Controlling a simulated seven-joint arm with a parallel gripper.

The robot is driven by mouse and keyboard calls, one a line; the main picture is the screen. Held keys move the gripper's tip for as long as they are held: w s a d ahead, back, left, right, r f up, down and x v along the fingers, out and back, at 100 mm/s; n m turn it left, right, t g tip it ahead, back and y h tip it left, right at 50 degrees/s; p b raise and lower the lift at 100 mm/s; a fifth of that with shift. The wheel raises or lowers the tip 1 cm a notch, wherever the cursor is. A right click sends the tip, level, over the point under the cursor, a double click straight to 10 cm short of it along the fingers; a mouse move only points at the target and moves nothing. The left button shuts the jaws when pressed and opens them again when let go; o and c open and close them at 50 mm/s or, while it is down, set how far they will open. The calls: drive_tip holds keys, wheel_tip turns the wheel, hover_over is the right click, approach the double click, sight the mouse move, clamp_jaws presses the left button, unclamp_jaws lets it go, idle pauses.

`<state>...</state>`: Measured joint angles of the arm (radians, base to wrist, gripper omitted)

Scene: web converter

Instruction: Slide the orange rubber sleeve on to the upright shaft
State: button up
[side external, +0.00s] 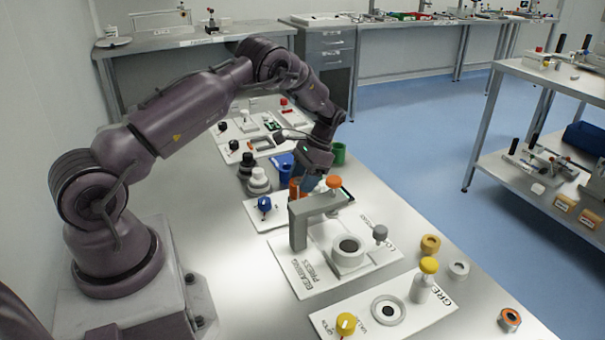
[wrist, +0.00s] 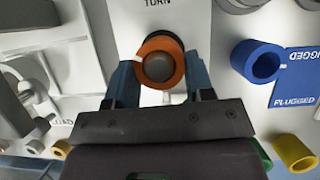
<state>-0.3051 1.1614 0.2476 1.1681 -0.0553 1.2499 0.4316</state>
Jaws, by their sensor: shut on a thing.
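The orange rubber sleeve (wrist: 172,77) is a short ring with a slit on its left, seen end-on in the wrist view. My gripper (wrist: 160,82) is shut on it, one blue-grey finger on each side. A grey-brown round end (wrist: 157,68), likely the shaft's top, shows through the sleeve's hole; I cannot tell whether the sleeve is around it or above it. In the side view, my gripper (side external: 304,181) is low behind the bearing press, and the orange sleeve (side external: 296,188) shows partly below it. The shaft is hidden there.
The grey bearing press (side external: 299,224) stands close in front of my gripper in the side view. A green cup (side external: 338,154) is just behind. In the wrist view, a blue ring (wrist: 257,62) lies right and a yellow ring (wrist: 295,153) lower right.

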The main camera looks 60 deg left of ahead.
drive_tip(key=shift+f, duration=0.35)
drive_tip(key=o, duration=0.9)
drive_tip(key=shift+o, duration=0.2)
drive_tip(key=shift+r, duration=0.1)
drive_tip(key=v, duration=1.2)
drive_tip(key=shift+w+r, duration=0.2)
drive_tip(key=shift+r, duration=0.15)
